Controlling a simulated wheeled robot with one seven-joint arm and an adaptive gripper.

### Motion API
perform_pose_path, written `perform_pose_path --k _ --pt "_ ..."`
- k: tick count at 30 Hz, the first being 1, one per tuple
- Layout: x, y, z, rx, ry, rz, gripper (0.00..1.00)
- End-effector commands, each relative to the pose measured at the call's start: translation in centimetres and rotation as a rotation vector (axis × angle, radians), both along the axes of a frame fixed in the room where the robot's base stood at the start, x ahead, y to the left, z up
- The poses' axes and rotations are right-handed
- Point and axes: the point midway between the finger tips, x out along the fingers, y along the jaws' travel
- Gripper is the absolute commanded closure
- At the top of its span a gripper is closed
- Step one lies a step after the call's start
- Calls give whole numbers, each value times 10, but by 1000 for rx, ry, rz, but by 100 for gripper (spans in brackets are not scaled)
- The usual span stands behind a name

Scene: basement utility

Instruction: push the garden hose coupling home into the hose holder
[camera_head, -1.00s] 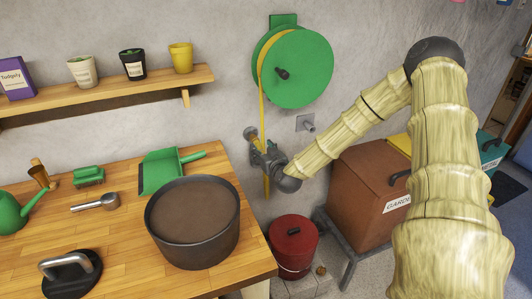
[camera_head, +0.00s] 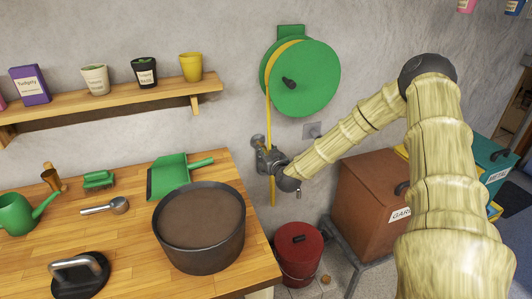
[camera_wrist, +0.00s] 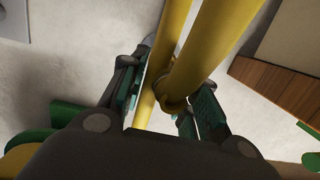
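The yellow garden hose (camera_head: 269,112) runs down from the green reel and passes behind my gripper (camera_head: 268,160), which is close to the wall. In the wrist view my gripper's dark fingers with teal pads (camera_wrist: 168,105) stand on both sides of yellow tubing. A grey round wall fitting (camera_head: 257,142), possibly the hose holder, shows beside the gripper. Their contact is hidden by my gripper.
The green reel (camera_head: 312,80) hangs above my gripper. A wooden workbench (camera_head: 135,235) with a dark pot (camera_head: 205,262) lies left. A red bucket (camera_head: 298,262) and brown bin (camera_head: 362,210) stand below and right.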

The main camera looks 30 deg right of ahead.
Motion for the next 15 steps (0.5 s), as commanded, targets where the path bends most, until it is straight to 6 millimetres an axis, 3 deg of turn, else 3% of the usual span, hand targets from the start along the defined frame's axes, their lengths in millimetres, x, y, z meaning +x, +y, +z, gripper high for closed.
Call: perform_pose_path --k 1,4,15 --pt "0 0 0 0 0 0 85" --pt "0 0 0 0 0 0 100" --pt "-5 1 1 0 -1 -1 100"
